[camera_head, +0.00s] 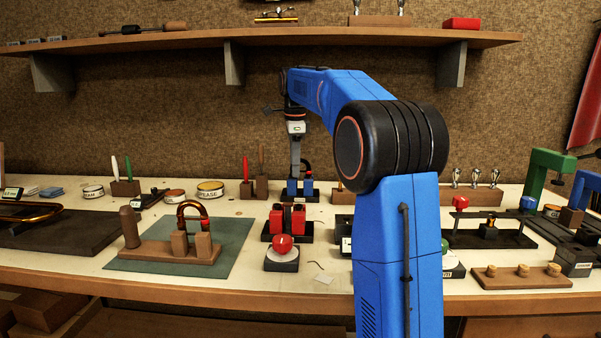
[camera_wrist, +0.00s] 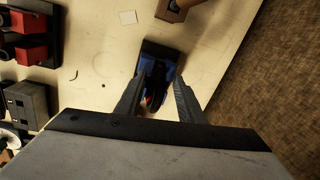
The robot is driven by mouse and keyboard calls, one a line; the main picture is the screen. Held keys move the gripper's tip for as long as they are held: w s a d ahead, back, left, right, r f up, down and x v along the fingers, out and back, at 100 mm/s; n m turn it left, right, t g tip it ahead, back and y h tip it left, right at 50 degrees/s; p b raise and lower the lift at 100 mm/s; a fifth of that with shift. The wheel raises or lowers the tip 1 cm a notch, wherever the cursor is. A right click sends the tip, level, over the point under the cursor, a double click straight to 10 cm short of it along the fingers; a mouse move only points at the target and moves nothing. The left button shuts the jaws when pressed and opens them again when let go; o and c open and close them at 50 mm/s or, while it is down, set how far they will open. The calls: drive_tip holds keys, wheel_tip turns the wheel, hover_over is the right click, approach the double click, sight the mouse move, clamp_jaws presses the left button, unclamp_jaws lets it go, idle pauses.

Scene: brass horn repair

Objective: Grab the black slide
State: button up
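The black slide (camera_head: 307,166) is a dark curved tube standing upright in a blue holder (camera_head: 308,185) at the back of the bench, partly hidden by my gripper. In the wrist view the dark slide (camera_wrist: 156,86) shows between my two fingers, over the blue holder (camera_wrist: 165,62). My gripper (camera_head: 295,172) points down at the holder. In the wrist view my gripper (camera_wrist: 157,88) is open, with one finger on each side of the slide and gaps visible. I cannot tell how far down the fingertips reach.
A red holder (camera_head: 287,222) stands in front of the blue one. A wooden block with a red-handled tool (camera_head: 246,185) is to its left. A copper-coloured slide (camera_head: 193,212) stands in a wooden stand on a green mat (camera_head: 232,240). The shelf (camera_head: 300,37) overhangs the back.

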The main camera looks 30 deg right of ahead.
clamp_jaws()
